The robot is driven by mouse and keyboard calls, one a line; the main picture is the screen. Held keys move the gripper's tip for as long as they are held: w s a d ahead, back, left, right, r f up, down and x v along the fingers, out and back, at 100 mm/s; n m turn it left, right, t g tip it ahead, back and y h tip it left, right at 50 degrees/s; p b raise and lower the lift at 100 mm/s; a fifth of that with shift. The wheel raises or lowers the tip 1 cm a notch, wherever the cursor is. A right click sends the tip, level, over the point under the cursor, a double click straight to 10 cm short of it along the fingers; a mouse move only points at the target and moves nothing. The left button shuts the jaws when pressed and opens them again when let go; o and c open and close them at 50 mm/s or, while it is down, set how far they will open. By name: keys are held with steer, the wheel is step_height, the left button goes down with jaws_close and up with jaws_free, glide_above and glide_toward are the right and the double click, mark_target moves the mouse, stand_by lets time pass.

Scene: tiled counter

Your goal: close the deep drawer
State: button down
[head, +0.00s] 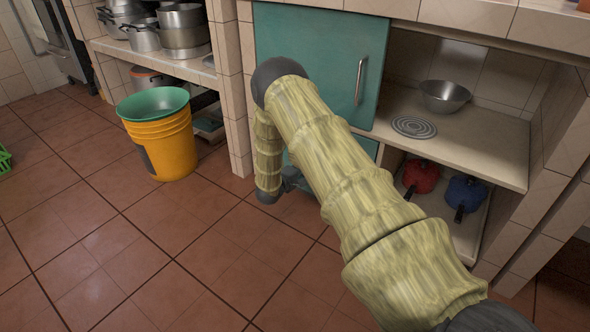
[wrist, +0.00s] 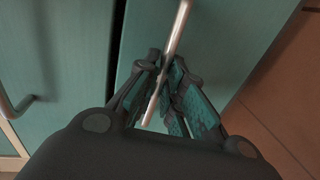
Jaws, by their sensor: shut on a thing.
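The deep drawer's teal front (wrist: 225,50) fills the right of the wrist view, with a pale metal bar handle (wrist: 178,32) on it. My gripper (wrist: 164,82) has its fingers closed around this handle. A dark gap separates this front from another teal panel at left; how far the drawer stands out is hard to tell. In the head view my yellow-sleeved arm reaches down to the low teal front (head: 366,146) below the cabinet door. There the arm hides the handle and most of the drawer.
A teal door (head: 322,50) with an upright handle is above. Open shelves at right hold a metal bowl (head: 444,96), a red pan (head: 421,176) and a blue pan (head: 466,192). A yellow bucket (head: 165,143) stands on the floor at left. Tiled floor is clear in front.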

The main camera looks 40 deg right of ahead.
steer(key=shift+w+d+r, duration=0.15)
steer(key=c, duration=1.5)
jaws_free()
steer(key=shift+d, duration=0.1)
steer(key=shift+c, duration=0.2)
steer(key=v, duration=1.2)
